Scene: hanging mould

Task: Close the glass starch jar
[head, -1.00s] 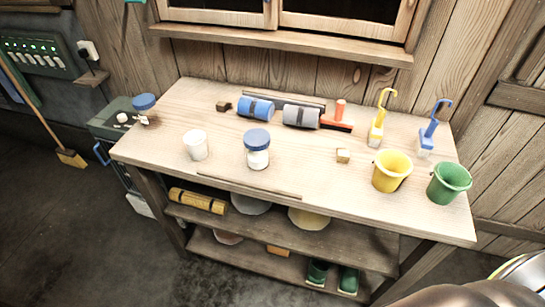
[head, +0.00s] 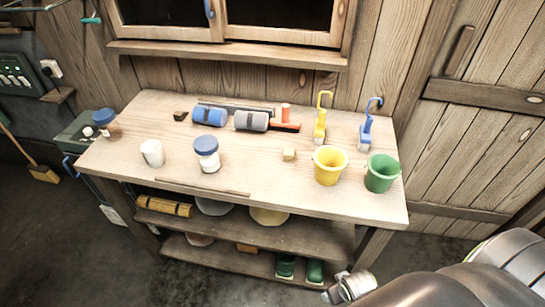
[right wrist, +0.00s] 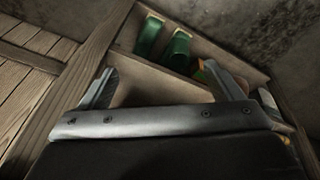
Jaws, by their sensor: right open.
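A glass jar with white contents (head: 207,165) stands on the workbench, left of its middle. A blue lid (head: 206,145) sits at its mouth; I cannot tell whether it is fully seated. A second blue-lidded jar with brown contents (head: 106,124) stands at the bench's left end. My right gripper (right wrist: 163,86) is open and empty in the right wrist view, in front of the lower shelf with green boots. It is low and well away from the jar. My right arm shows at the lower right of the head view. My left gripper is out of view.
The wooden workbench (head: 270,182) also holds a white cup (head: 152,153), blue and grey rolls (head: 210,116), a yellow bucket (head: 329,165), a green bucket (head: 381,173) and two upright brushes. A thin strip lies along the front edge. Green boots (head: 286,267) stand on the lower shelf.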

